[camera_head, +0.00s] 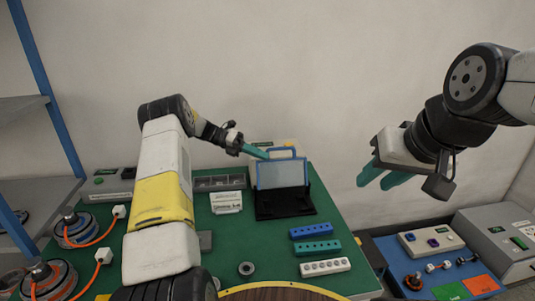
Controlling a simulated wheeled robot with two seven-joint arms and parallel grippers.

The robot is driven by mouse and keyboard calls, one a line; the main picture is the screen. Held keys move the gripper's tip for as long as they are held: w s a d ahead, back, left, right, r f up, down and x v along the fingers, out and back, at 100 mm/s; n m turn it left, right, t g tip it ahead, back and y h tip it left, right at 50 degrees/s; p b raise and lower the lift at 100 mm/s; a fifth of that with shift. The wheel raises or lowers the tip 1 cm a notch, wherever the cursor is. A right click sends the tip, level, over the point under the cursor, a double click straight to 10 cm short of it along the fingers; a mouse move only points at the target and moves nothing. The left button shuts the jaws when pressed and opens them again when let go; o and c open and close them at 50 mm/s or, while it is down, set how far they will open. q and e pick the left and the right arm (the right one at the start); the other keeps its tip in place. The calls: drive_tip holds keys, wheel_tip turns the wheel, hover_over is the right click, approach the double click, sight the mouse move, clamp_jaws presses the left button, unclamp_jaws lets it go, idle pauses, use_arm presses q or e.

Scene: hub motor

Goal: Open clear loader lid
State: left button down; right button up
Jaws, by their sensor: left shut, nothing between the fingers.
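The clear loader lid (283,173) is a pale see-through panel with a blue frame, standing raised over a black loader base (285,204) on the green table. A blue handle loop (281,150) shows at its top edge. My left gripper (262,155) is shut and empty, its teal fingertips at the lid's upper left corner beside the handle. I cannot tell whether they touch it. My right gripper (373,183) hangs in the air to the right, with its two teal fingers apart and nothing between them.
Blue (311,230), teal (319,248) and white (325,267) hole blocks lie in front of the loader. A grey tray (220,182) and a white card (226,203) stand to its left. Hub motors with orange cables (75,230) sit at far left. A blue table (420,270) is at right.

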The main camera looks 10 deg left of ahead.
use_arm(q)
drive_tip(key=shift+w+a, duration=0.1)
drive_tip(key=shift+w, duration=0.2)
idle(0.4)
